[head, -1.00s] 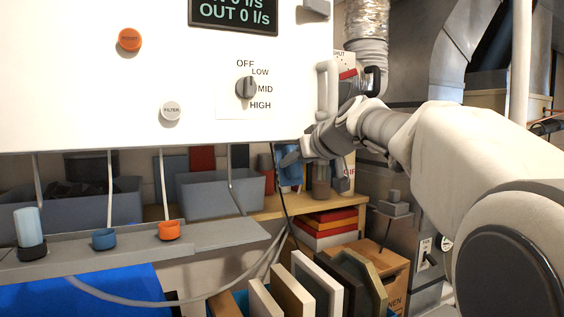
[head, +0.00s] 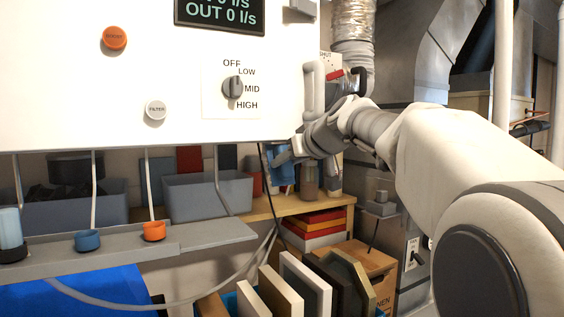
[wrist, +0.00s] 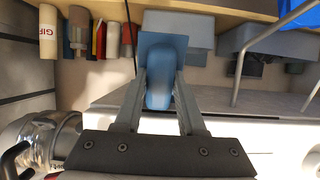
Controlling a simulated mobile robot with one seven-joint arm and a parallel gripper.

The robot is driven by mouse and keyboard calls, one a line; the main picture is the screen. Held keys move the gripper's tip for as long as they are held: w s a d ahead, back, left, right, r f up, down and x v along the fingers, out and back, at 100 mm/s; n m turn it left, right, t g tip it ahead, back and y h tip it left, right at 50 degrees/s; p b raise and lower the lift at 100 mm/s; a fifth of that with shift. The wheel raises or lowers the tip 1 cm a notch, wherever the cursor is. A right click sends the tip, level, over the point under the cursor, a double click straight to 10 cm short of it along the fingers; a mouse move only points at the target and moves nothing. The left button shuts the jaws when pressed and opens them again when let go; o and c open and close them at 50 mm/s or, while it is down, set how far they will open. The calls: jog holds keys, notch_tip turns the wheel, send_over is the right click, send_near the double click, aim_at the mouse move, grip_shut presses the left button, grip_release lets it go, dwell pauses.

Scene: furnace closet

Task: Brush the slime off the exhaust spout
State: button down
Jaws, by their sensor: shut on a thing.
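My gripper (head: 288,158) is in front of the shelf, below the white panel's right edge. In the wrist view its fingers (wrist: 160,105) are shut on a blue tool (wrist: 158,93). The tool has a rounded part between the fingers and a flat blue square part beyond them. I cannot tell whether it has bristles. Blue also shows below the gripper in the head view (head: 283,174). A silver corrugated duct (head: 352,32) rises right of the panel; I cannot tell whether it is the exhaust spout. I see no slime.
The white panel (head: 100,90) with knobs fills the upper left. Behind the gripper, a wooden shelf (head: 265,208) holds a jar (head: 309,182) and grey bins (head: 208,195). Filter frames (head: 305,285) stand below. A dark cable hangs near the gripper.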

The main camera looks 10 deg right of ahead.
jog(key=shift+s+a, duration=0.2)
jog(key=shift+a, duration=0.35)
jog(key=shift+d, duration=0.1)
jog(key=shift+s+d+f+b, duration=0.1)
jog(key=shift+s+b, duration=0.2)
jog(key=shift+b, duration=0.15)
jog(key=s+b, duration=0.1)
jog(key=s, duration=0.1)
jog(key=s+d+b, duration=0.1)
jog(key=s, duration=0.1)
jog(key=s+d+b, duration=0.1)
jog(key=shift+s+b, duration=0.35)
jog(key=shift+s, duration=0.05)
jog(key=shift+s+d, duration=0.1)
jog(key=shift+s, duration=0.55)
